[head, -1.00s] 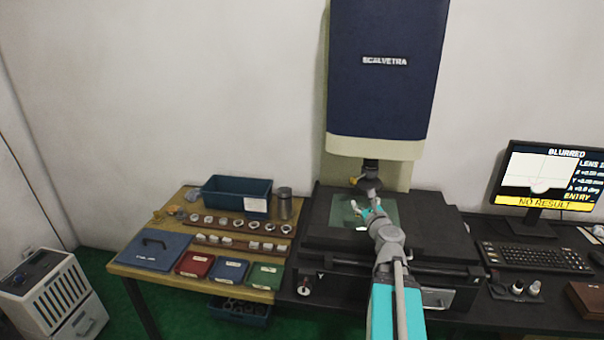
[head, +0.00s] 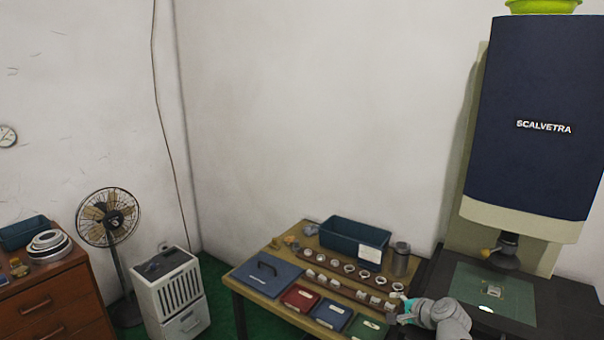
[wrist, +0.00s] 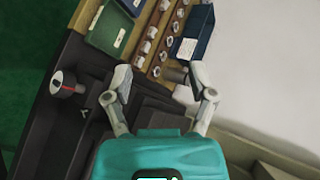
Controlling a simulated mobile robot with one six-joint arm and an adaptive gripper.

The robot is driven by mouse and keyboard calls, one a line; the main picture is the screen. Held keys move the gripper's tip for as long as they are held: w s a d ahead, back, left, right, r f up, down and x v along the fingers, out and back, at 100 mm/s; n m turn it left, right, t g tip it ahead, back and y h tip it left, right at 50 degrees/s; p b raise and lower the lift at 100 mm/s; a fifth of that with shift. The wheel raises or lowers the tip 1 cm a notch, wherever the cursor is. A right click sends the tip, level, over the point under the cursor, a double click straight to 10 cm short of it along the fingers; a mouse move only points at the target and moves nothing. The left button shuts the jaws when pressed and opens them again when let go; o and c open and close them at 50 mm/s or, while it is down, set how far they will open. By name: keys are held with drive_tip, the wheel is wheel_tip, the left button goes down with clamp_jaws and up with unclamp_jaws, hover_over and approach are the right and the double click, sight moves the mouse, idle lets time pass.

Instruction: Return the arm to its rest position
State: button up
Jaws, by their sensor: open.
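My gripper (wrist: 160,90) is open and empty in the wrist view, its two grey fingers spread apart. In the head view my gripper (head: 402,308) is at the lower right, in front of the right end of the wooden table and left of the measuring machine's glass stage (head: 490,292). A small metallic part (head: 491,291) lies on the stage beneath the lens. The navy machine head (head: 535,120) stands above it.
The wooden table (head: 262,291) holds rows of bearing rings (head: 349,268), a blue bin (head: 353,240), a metal cylinder (head: 400,259), and red (head: 299,298), blue and green boxes. A white cabinet unit (head: 172,290), a fan (head: 108,217) and a brown drawer chest (head: 50,303) stand left.

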drive_tip(key=s+a+f+n+g+h, duration=0.5)
drive_tip(key=s+a+f+n+g, duration=0.3)
drive_tip(key=s+n, duration=0.4)
drive_tip(key=shift+a+f+n+g, duration=0.2)
drive_tip(key=shift+a+n+g, duration=0.3)
drive_tip(key=shift+n+g, duration=0.6)
drive_tip(key=shift+w, duration=0.1)
drive_tip(key=shift+c, duration=1.1)
